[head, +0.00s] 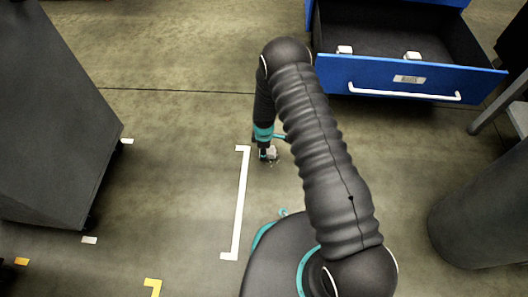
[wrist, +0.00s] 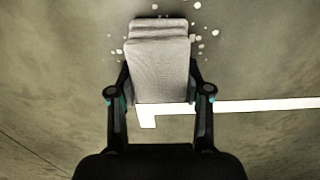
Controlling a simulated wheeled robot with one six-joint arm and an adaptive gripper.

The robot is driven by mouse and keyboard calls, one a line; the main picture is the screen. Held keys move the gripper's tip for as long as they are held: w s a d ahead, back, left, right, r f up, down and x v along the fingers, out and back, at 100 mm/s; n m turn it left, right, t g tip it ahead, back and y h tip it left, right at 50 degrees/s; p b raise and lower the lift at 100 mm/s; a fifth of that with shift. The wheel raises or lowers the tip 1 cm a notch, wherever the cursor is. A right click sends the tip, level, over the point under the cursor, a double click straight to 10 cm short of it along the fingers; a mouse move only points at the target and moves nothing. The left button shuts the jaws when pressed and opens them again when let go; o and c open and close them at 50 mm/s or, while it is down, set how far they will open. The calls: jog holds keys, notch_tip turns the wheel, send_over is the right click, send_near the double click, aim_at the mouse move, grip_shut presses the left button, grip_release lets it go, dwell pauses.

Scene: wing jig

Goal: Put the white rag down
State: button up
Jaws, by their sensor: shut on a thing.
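The white rag (wrist: 160,68) is a folded, light grey-white cloth between the two fingers of my gripper (wrist: 160,88) in the wrist view. My gripper is shut on it. In the head view my gripper (head: 268,155) is low over the floor beside the white floor line, with the rag (head: 272,151) showing as a small pale patch. I cannot tell whether the rag touches the floor. Small pale spots (wrist: 201,46) lie on the floor around the rag's far end.
An open blue drawer (head: 410,77) at the upper right holds small white items. A dark grey cabinet (head: 50,120) stands at the left, and a grey cylinder (head: 480,215) at the right. A white floor line (head: 240,205) runs left of my arm. Floor between is mostly clear.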

jog(key=shift+f, duration=0.3)
jog(key=shift+f+b, duration=0.3)
jog(key=shift+b, duration=0.15)
jog(key=shift+f, duration=0.1)
jog(key=shift+f, duration=0.15)
jog(key=shift+c, duration=0.6)
jog(key=o, duration=1.2)
jog(key=shift+f, duration=0.2)
jog(key=shift+o, duration=0.2)
jog(key=shift+r, duration=0.1)
jog(key=shift+r, duration=0.1)
